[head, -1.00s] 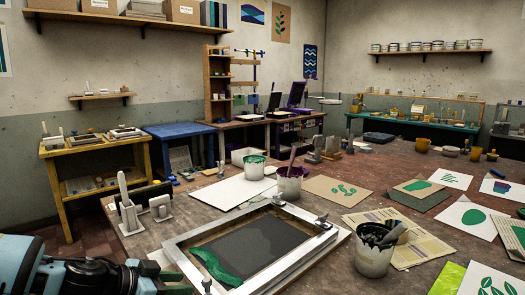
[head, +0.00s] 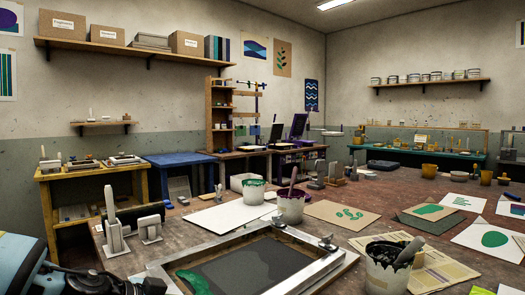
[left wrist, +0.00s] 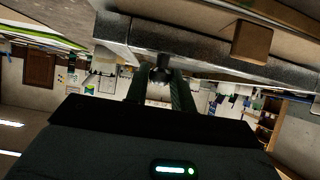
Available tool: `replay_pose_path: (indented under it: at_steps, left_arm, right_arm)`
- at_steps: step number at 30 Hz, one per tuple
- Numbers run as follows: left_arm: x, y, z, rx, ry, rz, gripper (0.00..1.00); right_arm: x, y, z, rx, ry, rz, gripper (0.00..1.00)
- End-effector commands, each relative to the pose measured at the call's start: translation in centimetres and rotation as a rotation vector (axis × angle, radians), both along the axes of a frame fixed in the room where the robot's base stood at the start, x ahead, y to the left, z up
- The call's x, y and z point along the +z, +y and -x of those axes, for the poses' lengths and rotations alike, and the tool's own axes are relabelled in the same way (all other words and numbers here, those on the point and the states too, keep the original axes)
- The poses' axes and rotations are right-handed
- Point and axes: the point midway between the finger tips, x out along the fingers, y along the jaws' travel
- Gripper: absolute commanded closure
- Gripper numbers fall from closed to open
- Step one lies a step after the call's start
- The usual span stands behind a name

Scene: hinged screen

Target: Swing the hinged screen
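The hinged screen (head: 318,266) is a pale metal frame around dark mesh, in the bottom middle of the head view. Green ink (head: 193,281) lies along the left of its mesh. Its near edge is cut off by the picture, and I cannot tell whether it is tilted. In the left wrist view, a frame edge (left wrist: 205,52) crosses the top. My left gripper (left wrist: 161,78) has its two fingers on either side of a dark round knob (left wrist: 160,67) below that edge; the knob fills the gap between them. My right gripper is not in view.
Printed cards (head: 428,212) lie at the right.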

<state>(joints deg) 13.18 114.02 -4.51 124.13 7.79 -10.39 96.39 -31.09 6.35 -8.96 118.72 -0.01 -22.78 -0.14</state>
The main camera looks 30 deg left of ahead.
Motion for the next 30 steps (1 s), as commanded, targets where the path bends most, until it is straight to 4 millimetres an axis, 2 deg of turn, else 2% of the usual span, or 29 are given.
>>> replay_pose_path:
  at_steps: [5, 27, 28, 30]
  left_arm:
    - [0.8, 0.0, -0.2, 0.001, -0.009, -0.002, 0.9]
    - [6.6, -0.5, -1.7, 0.002, -0.016, -0.005, 0.9]
    - [6.9, -0.5, -1.7, 0.002, -0.016, -0.005, 0.91]
    - [7.3, -0.5, -1.8, 0.003, -0.016, -0.005, 1.0]
  right_arm:
    - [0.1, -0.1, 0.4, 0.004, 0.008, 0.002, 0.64]
    - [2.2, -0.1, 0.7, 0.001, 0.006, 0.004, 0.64]
    - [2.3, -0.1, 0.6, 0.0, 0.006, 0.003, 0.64]
    - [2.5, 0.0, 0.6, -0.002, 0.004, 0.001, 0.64]
